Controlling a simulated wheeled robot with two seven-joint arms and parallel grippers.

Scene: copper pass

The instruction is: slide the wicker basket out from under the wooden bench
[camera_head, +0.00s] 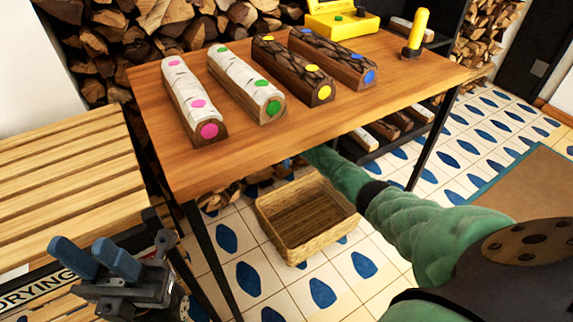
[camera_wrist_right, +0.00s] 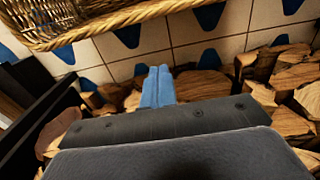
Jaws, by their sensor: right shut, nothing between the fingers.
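The wicker basket (camera_head: 322,241) sits on the tiled floor at the front of the wooden bench (camera_head: 300,125), and most of it shows past the bench's front edge. It looks empty. Its woven rim crosses the top of the right wrist view (camera_wrist_right: 130,17). My right arm reaches past the basket's right side, under the bench. My right gripper (camera_wrist_right: 159,72) is shut and empty on the basket's far side, between basket and firewood, with a gap to the rim in the picture. My left gripper (camera_head: 80,245) is open and empty over the slatted seat, away from the basket.
Several logs with coloured dots (camera_head: 250,85) and a yellow device (camera_head: 340,20) stand on the bench. Firewood (camera_wrist_right: 205,85) is piled close to my right gripper. A bench leg (camera_head: 215,262) stands left of the basket. Tiled floor in front of the basket is clear.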

